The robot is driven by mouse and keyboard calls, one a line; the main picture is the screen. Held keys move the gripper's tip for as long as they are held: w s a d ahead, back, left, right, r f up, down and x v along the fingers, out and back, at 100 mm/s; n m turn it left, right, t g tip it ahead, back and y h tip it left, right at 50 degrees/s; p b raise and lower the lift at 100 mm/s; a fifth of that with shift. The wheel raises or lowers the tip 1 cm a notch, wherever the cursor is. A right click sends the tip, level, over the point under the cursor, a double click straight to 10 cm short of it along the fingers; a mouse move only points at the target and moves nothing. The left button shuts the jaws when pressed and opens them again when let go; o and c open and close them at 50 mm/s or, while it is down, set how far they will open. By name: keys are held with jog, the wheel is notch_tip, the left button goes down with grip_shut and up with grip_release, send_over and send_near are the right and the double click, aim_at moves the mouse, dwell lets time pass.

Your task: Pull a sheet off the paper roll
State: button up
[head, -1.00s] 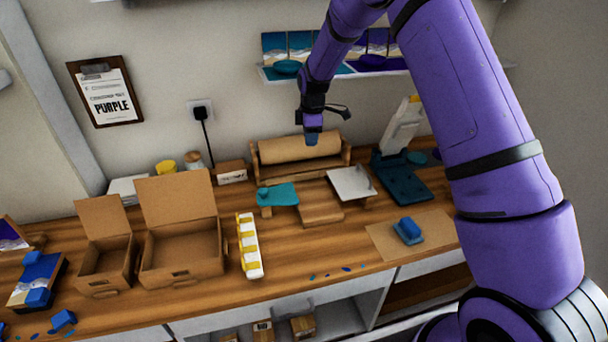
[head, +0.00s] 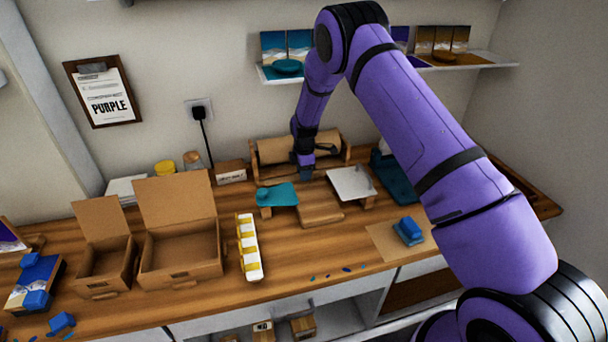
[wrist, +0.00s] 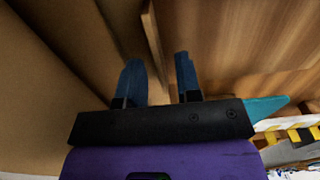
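The brown paper roll (head: 272,150) lies in its wooden holder (head: 345,152) at the back of the bench, against the wall. My gripper (head: 306,177) is at the front of the holder, pointing down, and my arm hides part of the roll. In the wrist view, the two blue fingers (wrist: 158,75) stand apart with a clear gap. The brown paper (wrist: 45,90) fills the left side of that view. A thin upright wooden-coloured edge (wrist: 152,35) shows between the fingers; I cannot tell whether it lies between them or beyond them. No grip on the paper shows.
A teal stand (head: 280,194) and a pale plate (head: 350,183) stand just in front of the holder. Open cardboard boxes (head: 180,250) and a white-and-yellow strip (head: 249,246) are to the left. A blue block (head: 408,230) lies on a brown sheet at right.

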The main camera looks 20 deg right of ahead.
aim_at(319, 215)
jog(key=shift+f, duration=0.5)
grip_shut()
jog(key=s, duration=1.7)
jog(key=shift+s, duration=0.2)
